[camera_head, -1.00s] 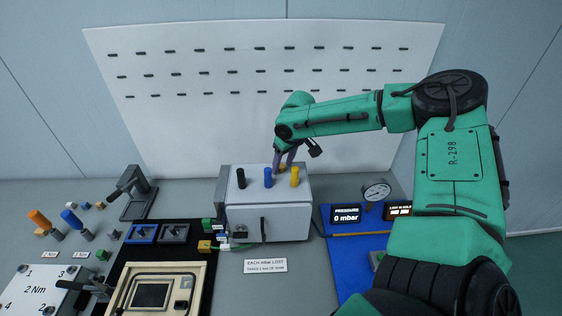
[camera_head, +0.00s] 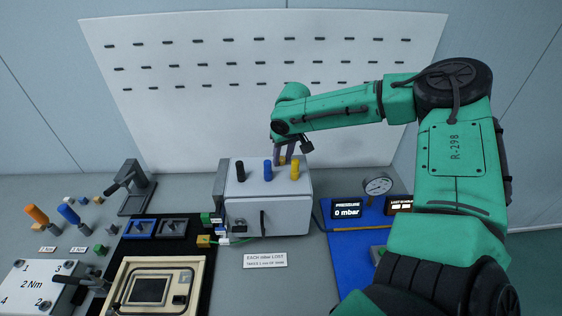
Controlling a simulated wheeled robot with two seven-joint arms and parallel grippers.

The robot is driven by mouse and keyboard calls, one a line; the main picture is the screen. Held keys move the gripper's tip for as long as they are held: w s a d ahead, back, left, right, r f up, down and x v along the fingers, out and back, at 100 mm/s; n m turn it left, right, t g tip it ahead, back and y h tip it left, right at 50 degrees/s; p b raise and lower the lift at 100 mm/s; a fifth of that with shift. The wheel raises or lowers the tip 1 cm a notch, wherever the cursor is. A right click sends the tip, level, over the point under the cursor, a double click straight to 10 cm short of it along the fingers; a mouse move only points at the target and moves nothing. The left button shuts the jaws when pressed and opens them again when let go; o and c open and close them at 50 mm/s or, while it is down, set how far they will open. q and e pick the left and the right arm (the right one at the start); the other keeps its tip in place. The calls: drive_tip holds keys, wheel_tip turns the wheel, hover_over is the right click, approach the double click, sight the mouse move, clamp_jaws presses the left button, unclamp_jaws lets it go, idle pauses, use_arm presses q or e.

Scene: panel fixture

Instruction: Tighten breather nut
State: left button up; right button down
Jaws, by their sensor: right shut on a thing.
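My right gripper (camera_head: 285,158) points down behind the row of knobs on top of a light grey box (camera_head: 240,207). Its purple-grey fingers are shut on a small yellow piece (camera_head: 282,160), mostly hidden by the fingers. I take this piece to be the breather nut, but its shape and thread cannot be made out. A black knob (camera_head: 240,171), a blue knob (camera_head: 268,170) and a yellow knob (camera_head: 295,170) stand upright on the box in front of the fingers. My left gripper is not in view.
A gauge (camera_head: 378,186) and a pressure display (camera_head: 347,208) reading 0 mbar stand right of the box on a blue mat (camera_head: 352,282). A framed panel (camera_head: 115,298), a black stand (camera_head: 138,188) and screwdrivers (camera_head: 70,214) are left. A white slotted board (camera_head: 200,100) rises behind.

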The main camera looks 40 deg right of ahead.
idle(0.3)
drive_tip(key=shift+f+m+b, duration=0.1)
drive_tip(key=shift+m+b, duration=0.3)
drive_tip(key=shift+m, duration=0.3)
drive_tip(key=shift+w+a+m+h+b, duration=0.1)
drive_tip(key=shift+m+h+b, duration=0.25)
drive_tip(key=shift+m, duration=0.85)
